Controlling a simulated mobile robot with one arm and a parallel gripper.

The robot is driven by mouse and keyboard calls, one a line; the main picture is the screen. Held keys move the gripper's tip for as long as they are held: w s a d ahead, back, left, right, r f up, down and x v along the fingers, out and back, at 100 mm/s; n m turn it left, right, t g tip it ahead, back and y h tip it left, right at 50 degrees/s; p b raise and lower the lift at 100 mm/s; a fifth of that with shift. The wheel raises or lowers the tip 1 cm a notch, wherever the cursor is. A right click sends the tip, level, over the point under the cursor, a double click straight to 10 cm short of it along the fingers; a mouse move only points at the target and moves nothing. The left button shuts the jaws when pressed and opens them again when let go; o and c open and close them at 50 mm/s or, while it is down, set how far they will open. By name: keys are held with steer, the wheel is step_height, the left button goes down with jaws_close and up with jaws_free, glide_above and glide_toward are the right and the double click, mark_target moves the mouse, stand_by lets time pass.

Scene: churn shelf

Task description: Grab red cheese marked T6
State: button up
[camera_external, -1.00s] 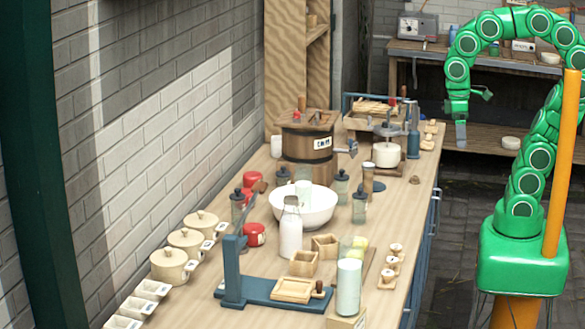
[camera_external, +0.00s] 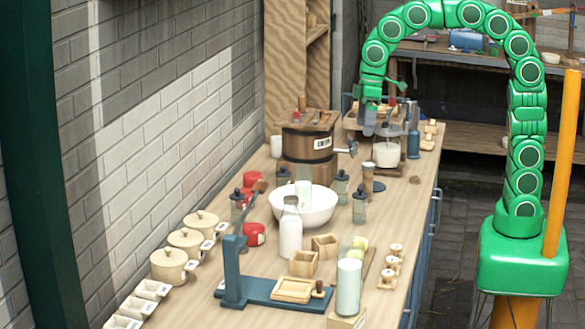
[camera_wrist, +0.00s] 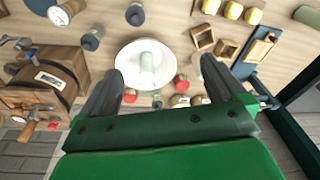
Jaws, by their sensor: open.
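Red round cheeses stand on the bench along the wall side of the white bowl (camera_external: 305,207). One red cheese (camera_external: 254,234) is at the front with a small pale label too small to read; another red cheese (camera_external: 251,180) is farther back. I cannot tell which is T6. In the wrist view, red cheeses (camera_wrist: 183,84) and (camera_wrist: 130,96) show beside the bowl, between my fingers. My gripper (camera_external: 370,124) is open and empty, high over the far end of the bench. In the wrist view my gripper's fingers (camera_wrist: 163,78) are spread wide.
A wooden churn (camera_external: 307,150) stands behind the bowl, with dark-lidded jars around it. A white bottle (camera_external: 291,232), wooden boxes and a blue press (camera_external: 234,270) stand in front. Lidded pots (camera_external: 168,266) line the wall. A tall shelf (camera_external: 284,70) rises behind.

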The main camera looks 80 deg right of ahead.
steer(key=w+a+f+n+t, duration=0.1)
steer(key=w+a, duration=0.3)
steer(key=w, duration=0.3)
steer(key=w+a+f+n+y, duration=0.1)
steer(key=w+a, duration=0.3)
steer(key=w, duration=0.4)
steer(key=w+a+f+n+t, duration=0.1)
steer(key=w+a+f, duration=0.1)
steer(key=w+a, duration=0.35)
glide_above(255, 226)
steer(key=s+d, duration=0.1)
steer(key=s, duration=0.1)
steer(key=shift+y, duration=0.3)
steer(key=f, duration=1.8)
steer(key=shift+s+d, duration=0.1)
steer(key=shift+d, duration=0.1)
steer(key=shift+x, duration=0.95)
steer(key=shift+t, duration=0.3)
steer(key=shift+x, duration=3.1)
steer(key=shift+a, duration=0.1)
steer(key=c, duration=1.2)
steer(key=shift+r, duration=0.2)
